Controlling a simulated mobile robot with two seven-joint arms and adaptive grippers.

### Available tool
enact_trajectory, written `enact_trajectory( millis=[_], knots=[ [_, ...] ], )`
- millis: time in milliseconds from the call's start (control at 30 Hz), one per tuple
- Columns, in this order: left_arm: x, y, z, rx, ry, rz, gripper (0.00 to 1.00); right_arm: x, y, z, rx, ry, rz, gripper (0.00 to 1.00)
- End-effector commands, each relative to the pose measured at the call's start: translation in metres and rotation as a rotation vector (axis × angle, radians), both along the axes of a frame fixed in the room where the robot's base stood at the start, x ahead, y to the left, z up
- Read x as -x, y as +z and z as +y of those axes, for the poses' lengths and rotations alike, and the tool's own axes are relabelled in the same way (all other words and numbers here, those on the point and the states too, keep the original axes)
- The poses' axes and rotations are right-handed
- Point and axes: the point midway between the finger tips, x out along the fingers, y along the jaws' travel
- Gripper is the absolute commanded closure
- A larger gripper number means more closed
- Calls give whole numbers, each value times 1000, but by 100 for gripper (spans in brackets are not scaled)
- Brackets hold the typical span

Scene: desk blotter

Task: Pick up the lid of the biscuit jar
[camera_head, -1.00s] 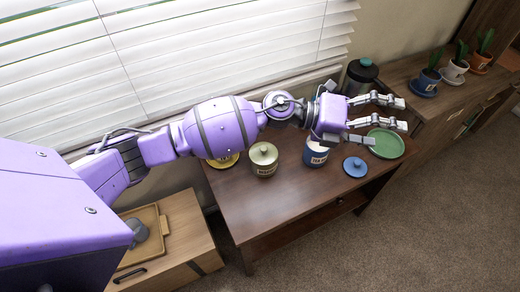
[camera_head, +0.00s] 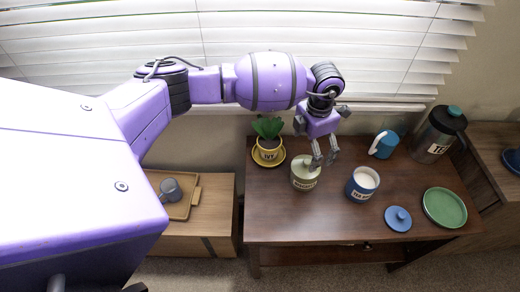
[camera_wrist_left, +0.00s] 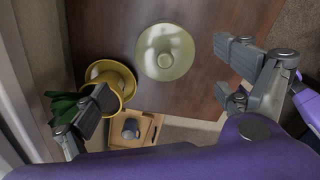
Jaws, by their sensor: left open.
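The biscuit jar (camera_head: 305,178) is a pale green, labelled jar standing upright on the dark wooden table. Its pale green lid (camera_head: 303,163) sits on top. In the left wrist view the lid (camera_wrist_left: 165,52) shows from above as a round disc at the upper middle. My left gripper (camera_head: 325,160) is open and empty, pointing down just right of the lid and apart from it. In the left wrist view its fingers (camera_wrist_left: 163,85) are spread wide, with the lid beyond and between them. My right gripper is not in view.
A yellow potted plant (camera_head: 268,150) on a saucer stands left of the jar. An open blue jar (camera_head: 362,185) is to its right, with a blue lid (camera_head: 398,218) beside it. A green plate (camera_head: 444,207), blue mug (camera_head: 384,145) and dark canister (camera_head: 438,135) are further right.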

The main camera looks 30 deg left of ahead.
Motion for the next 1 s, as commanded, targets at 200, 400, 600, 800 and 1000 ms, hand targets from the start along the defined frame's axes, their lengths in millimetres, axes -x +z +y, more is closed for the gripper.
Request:
enact_trajectory(
  millis=[200,400,600,800,1000],
  knots=[
    [1,-28,-3,4,0,3,7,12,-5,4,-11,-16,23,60],
    [1,-58,-5,5,0,4,7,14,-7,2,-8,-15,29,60],
    [0,-68,-5,4,-2,0,7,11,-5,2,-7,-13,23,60],
    [0,-68,-5,5,-2,0,12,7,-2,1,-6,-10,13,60],
    [0,-67,-5,5,-2,0,38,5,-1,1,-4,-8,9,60]
  ],
)
